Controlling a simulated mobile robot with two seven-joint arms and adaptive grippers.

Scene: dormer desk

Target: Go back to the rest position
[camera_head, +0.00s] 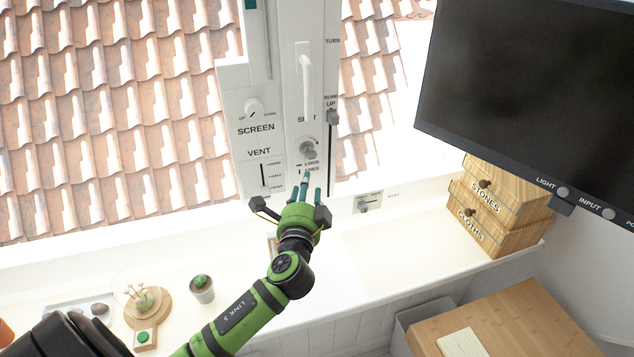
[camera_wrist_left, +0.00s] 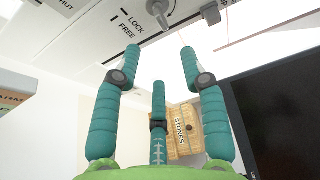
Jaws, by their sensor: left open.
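My left arm reaches up from the lower left in the head view. Its gripper (camera_head: 306,187), green with teal fingers, is in front of the lower part of the white window frame, just below the lock knob (camera_head: 308,147). In the left wrist view the three teal fingers (camera_wrist_left: 160,80) are spread open with nothing between them. The lock knob (camera_wrist_left: 157,8) and the LOCK and FREE labels show beyond the fingertips at the top. My right gripper is in neither view.
The window frame carries a handle (camera_head: 306,85), a SCREEN knob (camera_head: 253,107) and a VENT slider (camera_head: 263,175). A cactus pot (camera_head: 202,289) stands on the white sill. Wooden drawers (camera_head: 497,212) and a dark monitor (camera_head: 530,90) are at the right. A wooden desk top (camera_head: 520,315) is lower right.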

